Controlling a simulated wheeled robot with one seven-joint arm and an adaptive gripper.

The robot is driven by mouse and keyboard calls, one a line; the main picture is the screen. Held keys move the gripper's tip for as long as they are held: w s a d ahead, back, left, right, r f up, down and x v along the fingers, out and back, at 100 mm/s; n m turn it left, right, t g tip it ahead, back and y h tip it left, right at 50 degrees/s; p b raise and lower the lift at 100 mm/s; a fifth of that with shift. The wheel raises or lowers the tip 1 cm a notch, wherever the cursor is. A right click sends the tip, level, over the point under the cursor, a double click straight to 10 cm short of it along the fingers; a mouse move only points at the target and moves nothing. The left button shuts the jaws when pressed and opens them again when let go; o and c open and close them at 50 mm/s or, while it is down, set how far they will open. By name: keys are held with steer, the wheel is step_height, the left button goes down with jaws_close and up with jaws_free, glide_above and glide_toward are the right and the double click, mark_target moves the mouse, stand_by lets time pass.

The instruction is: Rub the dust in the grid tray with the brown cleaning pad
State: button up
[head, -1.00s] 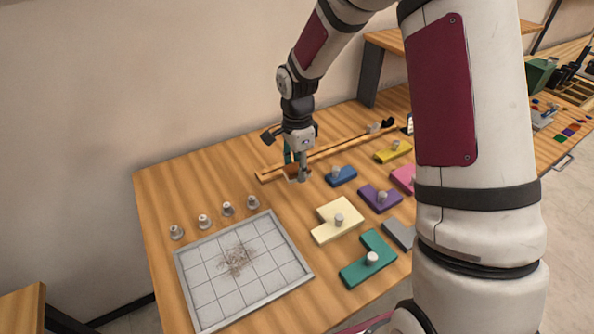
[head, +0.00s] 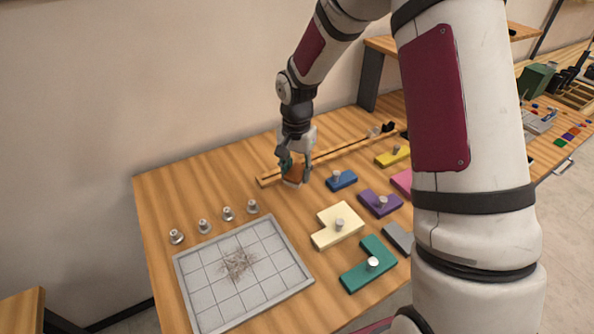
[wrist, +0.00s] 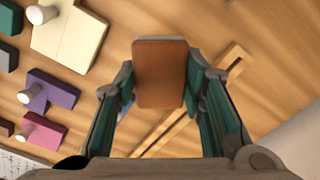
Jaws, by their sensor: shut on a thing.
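The brown cleaning pad (wrist: 160,75) is between the fingers of my gripper (wrist: 161,78) in the wrist view, and the fingers are shut on its two sides. In the head view my gripper (head: 295,172) is at the back of the table, with the brown pad (head: 293,181) showing low between its fingers. Whether the pad still touches the table I cannot tell. The grid tray (head: 202,303) lies flat at the front left, apart from my gripper. A patch of brownish dust (head: 238,265) lies near its middle.
Several grey knobs (head: 228,213) stand in a row behind the tray. Knobbed blocks, cream (head: 336,228), teal (head: 368,266), purple (head: 379,203) and blue (head: 341,180), lie to the right. A wooden rail (head: 345,147) runs behind my gripper.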

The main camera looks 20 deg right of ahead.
steer(key=n, duration=0.5)
steer(key=shift+w+f+n, duration=0.2)
steer(key=shift+w+n, duration=0.15)
steer(key=shift+n, duration=0.05)
steer(key=shift+w+f+n, duration=0.1)
steer(key=shift+w+n, duration=0.05)
steer(key=shift+n, duration=1.25)
steer(key=shift+n, duration=0.3)
